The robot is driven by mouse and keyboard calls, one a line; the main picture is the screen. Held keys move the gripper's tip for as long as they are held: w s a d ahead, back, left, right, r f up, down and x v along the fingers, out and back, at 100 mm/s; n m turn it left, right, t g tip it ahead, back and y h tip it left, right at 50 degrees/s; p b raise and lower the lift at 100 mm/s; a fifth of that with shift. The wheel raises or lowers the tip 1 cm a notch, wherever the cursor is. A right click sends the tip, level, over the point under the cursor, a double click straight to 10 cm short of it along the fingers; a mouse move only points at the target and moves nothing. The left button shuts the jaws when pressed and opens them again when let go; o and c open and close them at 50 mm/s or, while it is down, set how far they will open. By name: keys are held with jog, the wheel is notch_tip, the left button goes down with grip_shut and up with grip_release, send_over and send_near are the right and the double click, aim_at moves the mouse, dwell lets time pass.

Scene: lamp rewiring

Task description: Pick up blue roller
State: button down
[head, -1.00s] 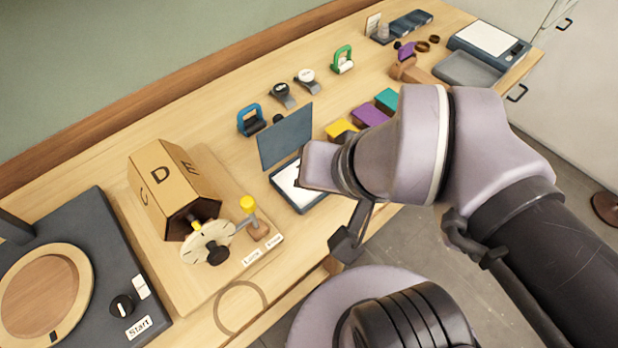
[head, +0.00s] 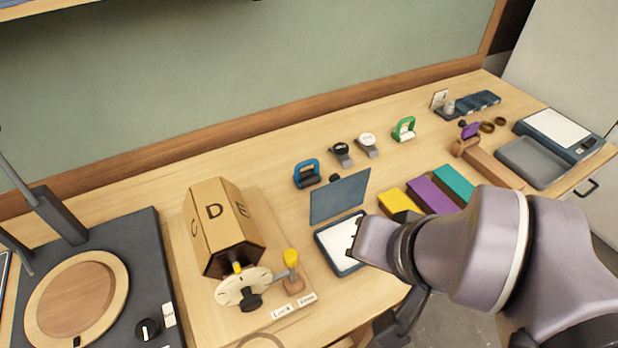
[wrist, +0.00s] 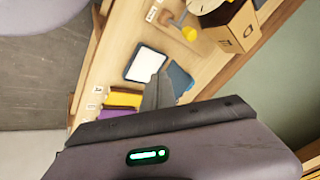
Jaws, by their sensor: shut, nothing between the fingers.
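The blue roller (head: 307,173), an arched blue handle over a dark lower part, stands on the bench behind the dark blue upright panel. It does not show clearly in the wrist view. My gripper (head: 355,238) is over the right side of the white-faced tray, in front of the panel, well apart from the roller. Its fingertips are small and partly hidden in the head view. In the wrist view my gripper (wrist: 160,88) points toward the tray and the panel, shut and empty.
A hexagonal lettered drum (head: 215,215) with a dial stands left of the panel (head: 340,196). Two watch-like pieces (head: 341,152) and a green roller (head: 404,130) stand right of the blue one. Yellow, purple and teal blocks (head: 432,195) lie right of the tray (head: 341,262).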

aim_at(307, 162)
dwell(0.4)
